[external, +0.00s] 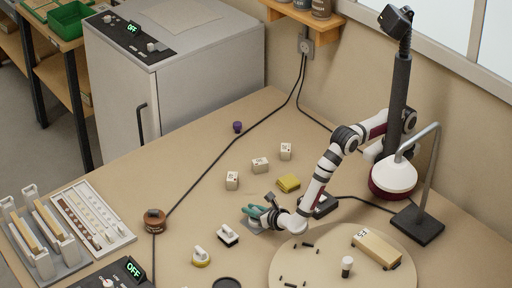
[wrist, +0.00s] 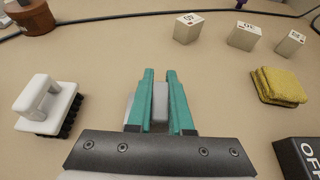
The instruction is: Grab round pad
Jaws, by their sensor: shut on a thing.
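My gripper (external: 258,215) has teal fingers and is low over the bench, left of the black box. In the wrist view, its fingers (wrist: 160,85) are shut on a grey upright handle (wrist: 160,105). In the external view, a grey base (external: 253,226) shows under the fingers; its outline is mostly hidden, so I cannot tell whether it is round. A round yellow pad with a white handle (external: 201,258) sits apart, lower left of the gripper. It is not in the wrist view.
A white-handled black-bristled brush (external: 228,236) (wrist: 47,105) stands left of my gripper. A yellow sponge (external: 288,183) (wrist: 278,85) and several white blocks (external: 260,165) lie beyond. A black OFF box (wrist: 300,155) is close on the right. A round board (external: 300,270) lies in front.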

